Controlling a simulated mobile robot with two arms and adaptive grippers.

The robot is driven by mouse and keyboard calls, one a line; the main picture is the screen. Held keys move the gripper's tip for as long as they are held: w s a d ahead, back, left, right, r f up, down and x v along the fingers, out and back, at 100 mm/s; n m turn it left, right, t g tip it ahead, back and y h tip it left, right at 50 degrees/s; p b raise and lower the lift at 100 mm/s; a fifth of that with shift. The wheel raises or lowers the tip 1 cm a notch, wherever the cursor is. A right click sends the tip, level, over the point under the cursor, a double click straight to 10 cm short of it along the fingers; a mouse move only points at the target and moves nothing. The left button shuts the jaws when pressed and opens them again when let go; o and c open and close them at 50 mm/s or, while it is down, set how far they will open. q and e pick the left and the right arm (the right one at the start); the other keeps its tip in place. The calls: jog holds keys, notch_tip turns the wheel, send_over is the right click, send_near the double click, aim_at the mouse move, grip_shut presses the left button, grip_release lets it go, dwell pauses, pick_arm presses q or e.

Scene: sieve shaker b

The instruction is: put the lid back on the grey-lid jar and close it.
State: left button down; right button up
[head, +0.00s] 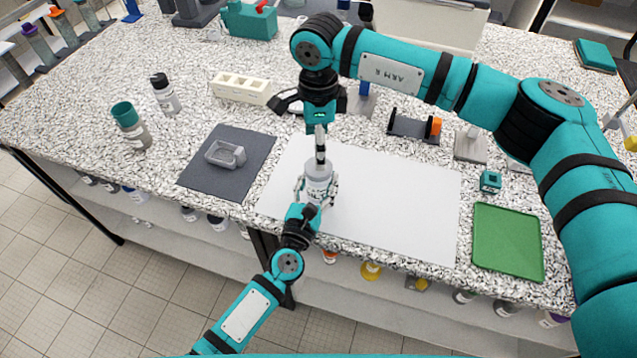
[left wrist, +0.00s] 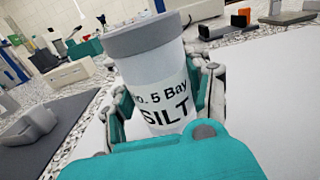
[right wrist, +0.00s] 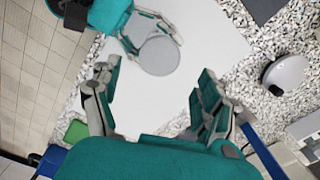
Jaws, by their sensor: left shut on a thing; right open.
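The grey-lid jar (head: 318,190) is a white jar labelled "SILT", upright at the left part of the white mat. It also shows in the left wrist view (left wrist: 160,88). Its grey lid (left wrist: 145,36) sits on top of the jar, and it appears as a grey disc in the right wrist view (right wrist: 159,55). I cannot tell how tight it is. My left gripper (head: 316,193) is shut around the jar's body. My right gripper (right wrist: 157,80) is open and empty, pointing down above the lid, its fingers spread apart.
The white mat (head: 400,205) is mostly clear to the right. A dark mat (head: 210,185) with a grey holder (head: 225,153) lies left, and a green tray (head: 508,240) lies right. Two bottles (head: 131,125) (head: 165,95) stand back left. A white rack (head: 245,88) is behind.

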notch_tip(320, 180, down, 7)
dwell(0.3)
jog(key=c, duration=1.2)
jog(key=o, duration=1.3)
notch_tip(320, 180, up, 12)
